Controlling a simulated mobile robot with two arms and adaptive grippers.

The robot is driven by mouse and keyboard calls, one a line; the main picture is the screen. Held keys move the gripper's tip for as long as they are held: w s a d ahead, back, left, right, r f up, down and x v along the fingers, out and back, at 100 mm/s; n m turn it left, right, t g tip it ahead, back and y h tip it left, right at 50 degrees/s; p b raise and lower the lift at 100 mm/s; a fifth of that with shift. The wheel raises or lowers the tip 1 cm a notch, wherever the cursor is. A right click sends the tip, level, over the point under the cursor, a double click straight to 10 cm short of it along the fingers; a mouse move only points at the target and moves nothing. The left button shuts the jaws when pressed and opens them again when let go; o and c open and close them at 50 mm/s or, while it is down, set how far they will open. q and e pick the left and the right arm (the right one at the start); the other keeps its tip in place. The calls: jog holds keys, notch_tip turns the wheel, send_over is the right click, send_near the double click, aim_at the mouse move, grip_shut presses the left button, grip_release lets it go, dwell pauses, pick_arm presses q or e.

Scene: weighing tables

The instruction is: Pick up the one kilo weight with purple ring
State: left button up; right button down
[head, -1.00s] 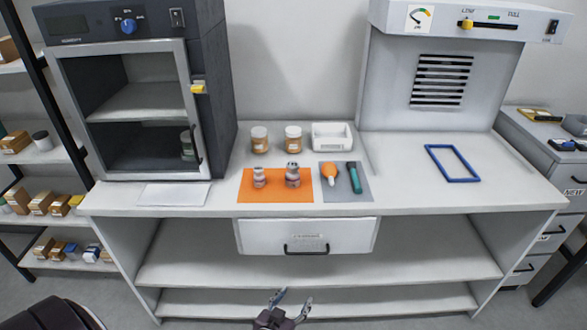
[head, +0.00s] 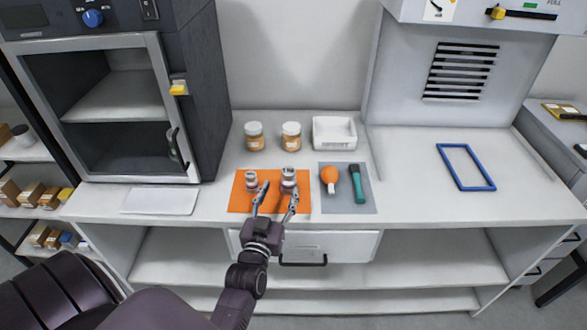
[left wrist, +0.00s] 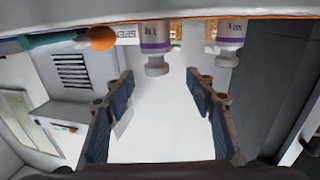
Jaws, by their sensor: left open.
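Two grey knobbed weights with purple bands stand upright on an orange mat (head: 240,203). The larger weight (head: 289,178) is on the right, the smaller weight (head: 252,181) on the left. In the left wrist view, which appears upside down, the larger weight (left wrist: 155,38) is left of the smaller weight (left wrist: 231,34); their label text is too small to read surely. My left gripper (head: 276,202) is open and empty at the mat's front, its fingertips in front of the weights. In the left wrist view the larger weight appears between the spread fingers (left wrist: 163,100). My right gripper is out of view.
Two orange-brown jars (head: 254,137) and a white tray (head: 334,132) stand behind. An orange blower (head: 330,176) and a green-handled tool (head: 358,185) lie on a grey mat at right. A dark cabinet (head: 203,95) stands left, a blue frame (head: 466,167) right.

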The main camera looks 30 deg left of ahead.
aim_at(286, 177)
pick_arm(q)
jog(key=shift+x, duration=1.05)
jog(key=w, duration=0.1)
jog(key=w+p, duration=0.1)
jog(key=w, duration=0.1)
jog(key=shift+a+r+p, duration=0.2)
jog(key=shift+r+p, duration=0.05)
jog(key=shift+p, duration=0.05)
jog(key=x, duration=0.3)
jog(key=shift+w+f, duration=0.1)
jog(key=shift+f, duration=0.2)
grip_shut()
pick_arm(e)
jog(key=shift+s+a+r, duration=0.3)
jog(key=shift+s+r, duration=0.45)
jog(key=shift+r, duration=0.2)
pick_arm(q)
jog(key=shift+r, duration=0.25)
